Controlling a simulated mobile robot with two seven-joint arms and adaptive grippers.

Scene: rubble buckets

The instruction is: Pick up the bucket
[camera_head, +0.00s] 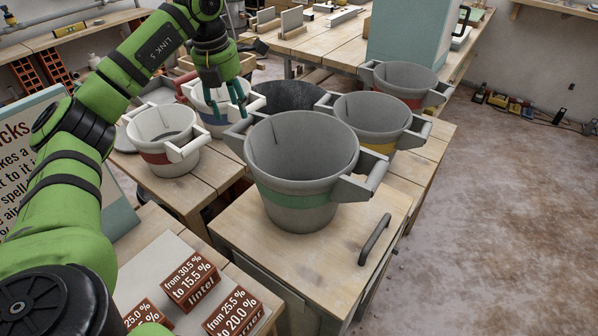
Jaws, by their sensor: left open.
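My left gripper (228,98) hangs downward with its teal fingers apart, in front of and over a white bucket with a blue band (216,131). I cannot tell whether it touches this bucket. A large grey bucket with a green band (290,200) stands nearest, upright on a wooden cabinet top. A smaller white bucket with a red band (156,159) stands to the left. A grey bucket with a yellow band (370,110) and another with a red band (404,77) stand behind on the right. The buckets have side handles. My right gripper is not in view.
A dark round container (288,95) sits behind the green-banded bucket. Labelled brown blocks (232,313) lie on a board at the front left.

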